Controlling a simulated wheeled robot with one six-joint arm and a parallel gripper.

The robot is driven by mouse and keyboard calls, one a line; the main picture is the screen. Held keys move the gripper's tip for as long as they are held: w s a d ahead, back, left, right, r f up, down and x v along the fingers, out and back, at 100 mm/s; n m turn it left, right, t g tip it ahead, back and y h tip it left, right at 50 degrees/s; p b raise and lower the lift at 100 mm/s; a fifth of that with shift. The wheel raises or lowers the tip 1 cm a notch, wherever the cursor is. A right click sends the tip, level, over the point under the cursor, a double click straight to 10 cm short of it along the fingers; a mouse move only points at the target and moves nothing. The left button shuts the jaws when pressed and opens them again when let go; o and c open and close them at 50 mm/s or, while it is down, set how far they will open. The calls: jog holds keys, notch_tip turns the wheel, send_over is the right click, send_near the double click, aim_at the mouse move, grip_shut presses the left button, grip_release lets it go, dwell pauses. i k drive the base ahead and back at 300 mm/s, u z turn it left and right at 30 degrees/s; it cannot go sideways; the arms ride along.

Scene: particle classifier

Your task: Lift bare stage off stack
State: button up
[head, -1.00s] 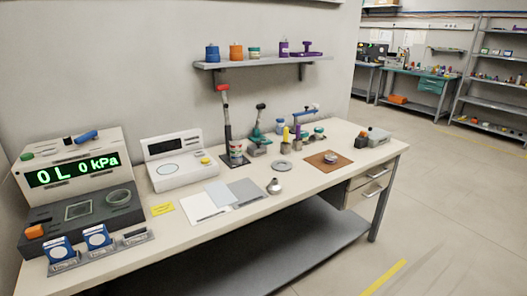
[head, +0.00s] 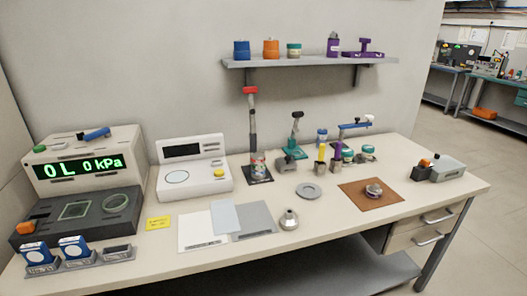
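A small silver round piece (head: 373,190) sits on a brown square mat (head: 358,203) at the right of the bench; it may be a short stack, but its layers are too small to tell apart. A flat grey ring or disc (head: 310,191) lies on the bench to its left. A silver funnel-like piece (head: 288,219) stands near the front edge. A red-topped post stand (head: 251,115) holds a small canister (head: 258,165) at its foot. I cannot tell which piece is the bare stage. My gripper is not in view.
A meter box showing "0L 0 kPa" (head: 82,172) and a white scale (head: 192,181) fill the left. Blue-faced holders (head: 74,248) stand at the front left. Flat sheets (head: 256,218) lie mid-bench. A wall shelf (head: 300,62) holds several pots. Bench between mat and front edge is clear.

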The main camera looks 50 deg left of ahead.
aim_at(257, 158)
jog(key=u, duration=0.35)
jog(key=i, duration=0.9)
jog(key=u, duration=1.4)
jog(key=i, duration=0.75)
jog(key=u, duration=0.8)
